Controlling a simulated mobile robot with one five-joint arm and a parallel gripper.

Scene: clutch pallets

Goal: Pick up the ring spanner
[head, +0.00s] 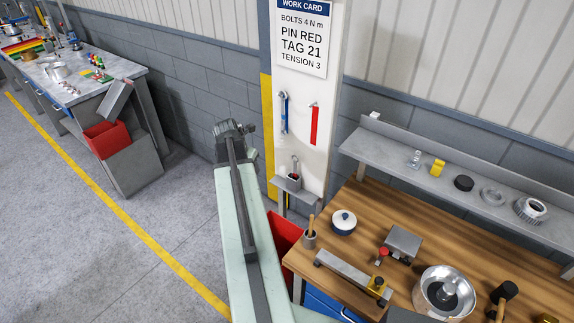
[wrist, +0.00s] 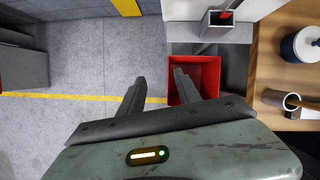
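I cannot tell for sure which tool is the ring spanner. A tool with a blue handle (head: 283,113) hangs on the white post, left of a hanging red strip (head: 314,124). A thin grey tool (head: 295,164) stands in a small holder (head: 293,182) on a bracket lower on the post. That holder also shows at the top of the wrist view (wrist: 219,22), with something red in it. My gripper (wrist: 160,76) is open and empty, its two fingers apart, below and left of the holder in that view.
A red bin (wrist: 207,76) lies under the bracket, behind my right finger in the wrist view. A wooden bench (head: 346,222) with a lidded pot, tools and a metal bowl stands at right. A grey shelf (head: 400,163) runs along the wall. Open floor (head: 130,250) is at left.

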